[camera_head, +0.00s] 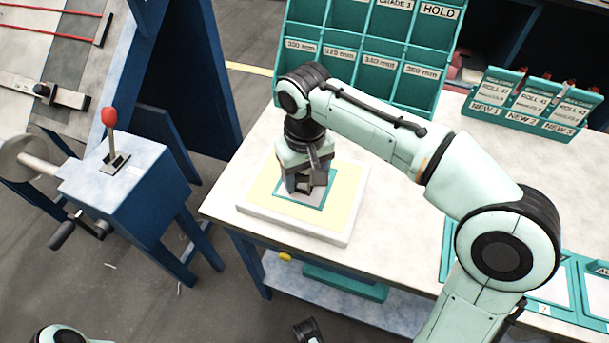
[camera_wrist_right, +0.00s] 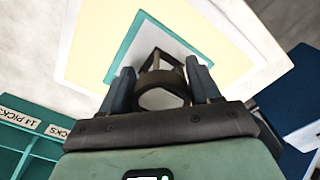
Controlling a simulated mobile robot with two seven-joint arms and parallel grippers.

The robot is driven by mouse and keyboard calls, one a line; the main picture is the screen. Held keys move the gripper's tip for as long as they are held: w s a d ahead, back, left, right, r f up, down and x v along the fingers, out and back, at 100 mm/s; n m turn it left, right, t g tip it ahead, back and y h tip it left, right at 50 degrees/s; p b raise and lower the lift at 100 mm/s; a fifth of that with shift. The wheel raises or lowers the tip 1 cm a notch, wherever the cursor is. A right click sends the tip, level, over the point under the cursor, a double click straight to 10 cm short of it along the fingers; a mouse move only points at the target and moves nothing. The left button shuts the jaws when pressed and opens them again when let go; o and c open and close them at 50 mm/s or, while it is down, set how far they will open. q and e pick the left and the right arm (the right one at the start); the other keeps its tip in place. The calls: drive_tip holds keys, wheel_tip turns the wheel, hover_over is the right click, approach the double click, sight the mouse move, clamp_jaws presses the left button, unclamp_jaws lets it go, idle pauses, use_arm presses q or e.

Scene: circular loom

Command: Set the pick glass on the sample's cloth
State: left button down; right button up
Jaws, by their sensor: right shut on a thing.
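My right gripper (camera_head: 304,184) points down over the sample on the table. It is shut on the pick glass (camera_head: 303,187), a small dark folding frame; its dark ring shows between the fingers (camera_wrist_right: 162,90) in the right wrist view. The sample's cloth (camera_head: 285,189) is a pale grey square with a teal border, on a yellow sheet (camera_head: 343,200) over a white board (camera_head: 290,232). The glass is over or on the cloth; I cannot tell whether it touches. A dark piece, perhaps my left gripper (camera_head: 308,331), shows at the bottom edge; its fingers are hidden.
A teal rack of labelled compartments (camera_head: 352,54) stands behind the board. Teal holders with roll cards (camera_head: 532,103) stand at the back right. Teal trays (camera_head: 570,285) lie at the right. A blue machine with a red-knobbed lever (camera_head: 109,117) stands left of the table (camera_head: 410,225).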

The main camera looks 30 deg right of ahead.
drive_tip(key=o, duration=1.1)
drive_tip(key=shift+f, duration=0.1)
wheel_tip(320, 180, up, 11)
drive_tip(key=p, duration=0.4)
use_arm(q)
drive_tip(key=shift+s+r+g, duration=0.2)
drive_tip(key=shift+s+r, duration=0.15)
drive_tip(key=shift+r, duration=0.55)
drive_tip(key=shift+s+r+g, duration=0.2)
drive_tip(key=shift+s+r, duration=0.15)
drive_tip(key=shift+r, duration=0.5)
use_arm(e)
drive_tip(key=shift+r, duration=0.65)
